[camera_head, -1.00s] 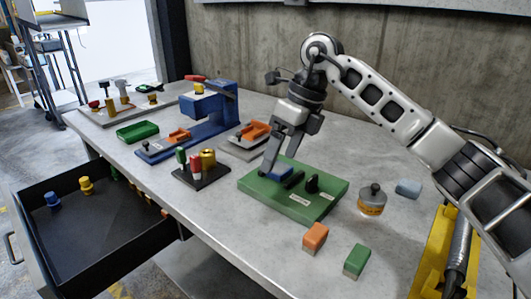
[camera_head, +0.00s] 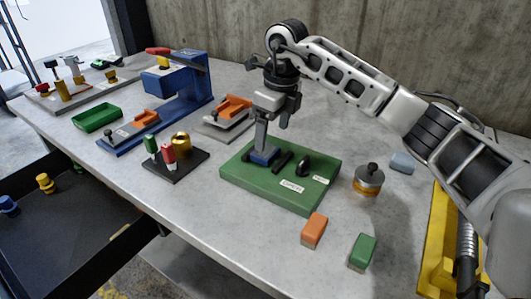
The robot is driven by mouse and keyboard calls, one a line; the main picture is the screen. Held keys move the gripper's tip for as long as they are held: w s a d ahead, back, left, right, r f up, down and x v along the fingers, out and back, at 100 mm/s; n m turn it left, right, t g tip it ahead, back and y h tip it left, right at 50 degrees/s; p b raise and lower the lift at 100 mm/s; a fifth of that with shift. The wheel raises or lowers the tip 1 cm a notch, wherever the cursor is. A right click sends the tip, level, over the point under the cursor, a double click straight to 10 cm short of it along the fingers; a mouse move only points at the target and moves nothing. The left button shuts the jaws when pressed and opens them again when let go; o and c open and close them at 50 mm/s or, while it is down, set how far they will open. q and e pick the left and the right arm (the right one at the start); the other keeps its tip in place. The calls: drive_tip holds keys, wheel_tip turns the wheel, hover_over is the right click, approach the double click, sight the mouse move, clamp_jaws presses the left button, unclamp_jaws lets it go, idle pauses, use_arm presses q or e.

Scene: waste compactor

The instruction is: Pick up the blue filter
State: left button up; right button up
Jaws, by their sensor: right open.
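A small blue block (camera_head: 264,156), which may be the blue filter, sits at the far left part of the green board (camera_head: 262,189) on the workbench. My right gripper (camera_head: 270,143) points down over it from above. One long finger reaches down to the block and hides part of it; the other finger shows to its right. The jaws are open, and I cannot tell whether they touch the block. My left gripper is not in view.
Dark pieces (camera_head: 303,166) lie on the same board. An orange block (camera_head: 314,231), a green block (camera_head: 362,252), a round metal-topped canister (camera_head: 368,179) and a pale blue block (camera_head: 402,162) stand around it. A small rack (camera_head: 176,165) and a blue press (camera_head: 185,95) are at left. An open drawer (camera_head: 75,235) sticks out.

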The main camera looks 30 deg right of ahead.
sight(265, 154)
drive_tip(key=f, duration=0.1)
drive_tip(key=a+f, duration=0.1)
drive_tip(key=f, duration=0.1)
drive_tip(key=w+f, duration=0.1)
drive_tip(key=f, duration=0.1)
drive_tip(key=shift+a+p, duration=0.15)
drive_tip(key=shift+p, duration=0.25)
drive_tip(key=shift+c, duration=0.3)
drive_tip(key=c, duration=1)
drive_tip(key=shift+r, duration=0.1)
drive_tip(key=shift+c, duration=0.2)
